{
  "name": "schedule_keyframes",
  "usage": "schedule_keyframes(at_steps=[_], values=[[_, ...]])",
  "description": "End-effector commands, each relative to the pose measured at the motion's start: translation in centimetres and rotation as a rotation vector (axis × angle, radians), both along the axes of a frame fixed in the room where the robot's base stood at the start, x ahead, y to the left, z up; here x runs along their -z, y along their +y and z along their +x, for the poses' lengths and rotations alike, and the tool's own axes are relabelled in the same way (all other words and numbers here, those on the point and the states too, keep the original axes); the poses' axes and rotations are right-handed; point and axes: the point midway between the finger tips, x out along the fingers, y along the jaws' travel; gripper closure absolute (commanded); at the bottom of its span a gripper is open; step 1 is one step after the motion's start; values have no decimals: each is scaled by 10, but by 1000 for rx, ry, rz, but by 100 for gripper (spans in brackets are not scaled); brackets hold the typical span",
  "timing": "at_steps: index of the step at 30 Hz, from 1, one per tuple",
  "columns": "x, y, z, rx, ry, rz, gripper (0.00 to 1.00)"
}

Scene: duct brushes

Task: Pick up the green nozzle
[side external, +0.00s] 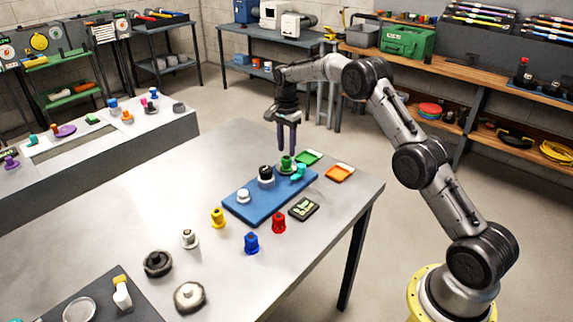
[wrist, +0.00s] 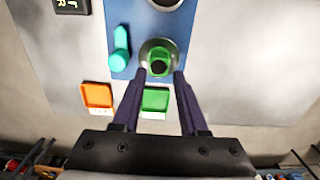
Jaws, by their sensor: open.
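The green nozzle (side external: 286,163) stands upright on the blue mat (side external: 244,206), near the mat's far right end. In the wrist view the green nozzle (wrist: 159,63) shows from above as a green ring with a dark middle on a round grey base. My gripper (side external: 287,152) is open and points down, with its fingertips close to the nozzle in the side view. In the wrist view the two purple fingers (wrist: 156,76) have their tips just at the near edge of the nozzle's base, one to each side. I cannot tell the exact height gap.
A black and white nozzle (side external: 265,177) and a white one (side external: 243,196) share the mat. A green tray (side external: 308,157) and an orange tray (side external: 340,173) lie beyond. Yellow (side external: 217,219), blue (side external: 251,244) and red (side external: 279,224) nozzles stand in front.

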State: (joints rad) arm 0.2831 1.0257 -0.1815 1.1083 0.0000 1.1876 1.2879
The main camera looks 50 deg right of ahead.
Motion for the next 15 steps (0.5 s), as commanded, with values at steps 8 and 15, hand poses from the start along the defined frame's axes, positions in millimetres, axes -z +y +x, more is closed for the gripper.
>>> schedule_keyframes(at_steps=[8,15], values=[[37,3,-3,0,5,1,57],[52,2,-2,0,1,0,57]])
